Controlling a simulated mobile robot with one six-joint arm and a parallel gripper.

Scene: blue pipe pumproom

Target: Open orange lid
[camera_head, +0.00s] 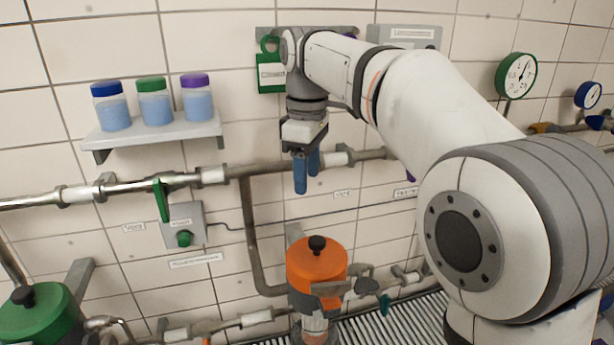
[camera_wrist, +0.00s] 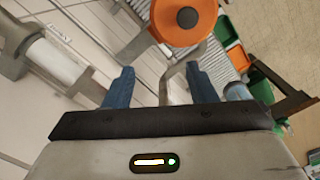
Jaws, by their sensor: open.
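The orange lid (camera_head: 316,262) with a black knob on top sits on a vessel standing against the tiled wall, at the lower middle of the head view. In the wrist view the orange lid (camera_wrist: 183,20) and its dark knob are at the top, beyond the fingertips. The lid looks closed on the vessel. My gripper (camera_head: 307,178) points down above the lid, with clear space between them. Its two blue fingers are apart and empty; they also show in the wrist view (camera_wrist: 160,88).
Pipes run along the wall, one (camera_head: 252,235) bending down left of the vessel. A shelf (camera_head: 150,135) holds three jars. A green-lidded vessel (camera_head: 40,315) stands at the lower left. Gauges (camera_head: 516,75) hang at right. A slatted grate (camera_head: 395,322) lies below.

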